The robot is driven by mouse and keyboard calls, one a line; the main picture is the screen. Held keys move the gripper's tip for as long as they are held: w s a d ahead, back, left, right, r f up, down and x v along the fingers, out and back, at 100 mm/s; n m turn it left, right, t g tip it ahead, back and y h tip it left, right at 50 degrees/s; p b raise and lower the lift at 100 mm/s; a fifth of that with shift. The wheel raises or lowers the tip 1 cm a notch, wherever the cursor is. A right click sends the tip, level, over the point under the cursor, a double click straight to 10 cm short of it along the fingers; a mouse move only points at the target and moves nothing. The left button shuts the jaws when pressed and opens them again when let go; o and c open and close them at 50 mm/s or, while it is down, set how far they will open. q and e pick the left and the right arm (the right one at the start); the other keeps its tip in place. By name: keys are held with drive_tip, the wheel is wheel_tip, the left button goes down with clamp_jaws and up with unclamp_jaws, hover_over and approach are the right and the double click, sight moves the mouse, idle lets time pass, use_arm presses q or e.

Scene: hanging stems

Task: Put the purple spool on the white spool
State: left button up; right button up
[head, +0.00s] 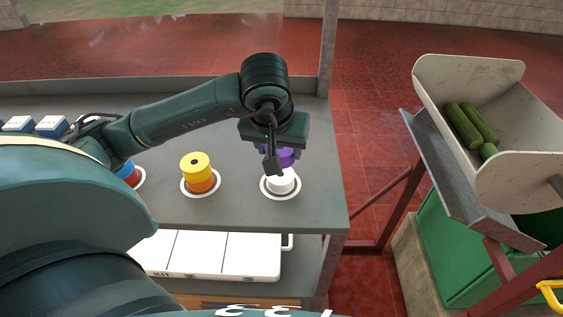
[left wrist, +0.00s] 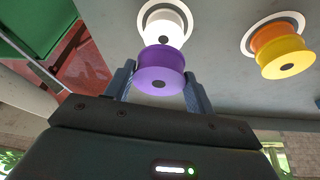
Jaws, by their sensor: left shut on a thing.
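My left gripper (head: 273,160) is shut on the purple spool (head: 286,156). In the left wrist view the purple spool (left wrist: 160,72) sits between the two fingers of the gripper (left wrist: 160,88). The white spool (head: 281,182) stands on a white ring mark near the right end of the grey bench, and it also shows in the left wrist view (left wrist: 163,28). The purple spool is just above or at the white spool; I cannot tell whether they touch. A finger hides part of both in the head view. My right gripper is not in view.
A yellow spool (head: 195,164) stands on an orange spool (head: 201,183) left of the white one. A red and blue stack (head: 130,174) stands farther left, partly behind my arm. Blue-and-white blocks (head: 50,125) lie at far left. A bin with cucumbers (head: 464,125) is right of the bench.

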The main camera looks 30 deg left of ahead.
sight(279, 177)
use_arm(q)
wheel_tip(279, 177, down, 4)
drive_tip(key=shift+f, duration=0.25)
drive_tip(key=shift+f, duration=0.25)
drive_tip(key=o, duration=1)
drive_tip(key=shift+r, duration=0.1)
